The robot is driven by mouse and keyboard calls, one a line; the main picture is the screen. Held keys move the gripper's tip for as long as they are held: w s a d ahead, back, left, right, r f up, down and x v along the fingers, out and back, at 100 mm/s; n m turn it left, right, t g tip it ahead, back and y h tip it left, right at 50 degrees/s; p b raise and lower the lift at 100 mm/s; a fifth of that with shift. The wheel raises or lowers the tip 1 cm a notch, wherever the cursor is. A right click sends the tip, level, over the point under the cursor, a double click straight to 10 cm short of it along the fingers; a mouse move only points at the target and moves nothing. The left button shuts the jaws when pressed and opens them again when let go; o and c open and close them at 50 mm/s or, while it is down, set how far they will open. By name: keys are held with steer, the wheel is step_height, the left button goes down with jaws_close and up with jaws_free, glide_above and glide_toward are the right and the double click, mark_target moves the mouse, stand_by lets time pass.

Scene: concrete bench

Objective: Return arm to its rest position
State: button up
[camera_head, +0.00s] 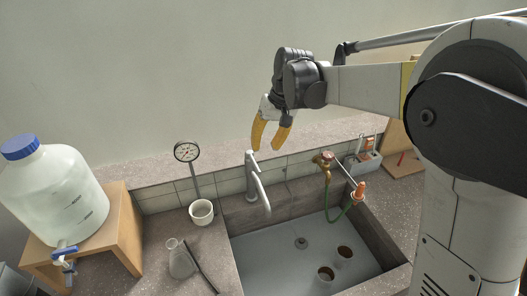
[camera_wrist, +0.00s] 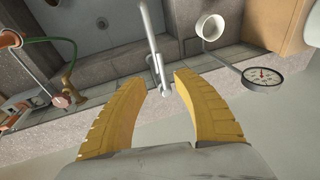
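My gripper (camera_head: 269,143) hangs in the air above the back ledge of the sink, with its yellow fingers pointing down. In the wrist view its two yellow fingertips (camera_wrist: 158,78) are apart, with nothing held between them. My arm reaches in from the right of the head view, raised over the bench. The sink faucet (camera_head: 257,178) stands below the gripper and shows beyond the fingertips in the wrist view (camera_wrist: 158,60); it looks apart from the fingers.
The sink (camera_head: 270,265) holds two brown-topped cups. A dial gauge (camera_head: 187,152), a white cup (camera_head: 201,212) and a flask (camera_head: 181,262) stand left of it. A large water jug (camera_head: 55,190) sits on a wooden stand (camera_head: 122,235). A brass tap (camera_head: 325,160) with green hose is right.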

stand_by(0.4)
steer(key=s+d+r+m+t+h+b, duration=0.1)
steer(key=s+d+m+t+b, duration=0.3)
steer(key=s+d, duration=0.7)
steer(key=s+d+f+t+b, duration=0.1)
steer(key=s+d+f+b, duration=0.1)
steer(key=s+f, duration=0.2)
steer(key=s+d+f+n+h+b, duration=0.1)
steer(key=s+d+f+b, duration=0.1)
steer(key=s, duration=0.8)
steer(key=shift+s+d+f+t+h+b, duration=0.2)
steer(key=shift+s+f+t+h+b, duration=0.25)
steer(key=shift+f, duration=0.45)
steer(key=shift+w, duration=0.1)
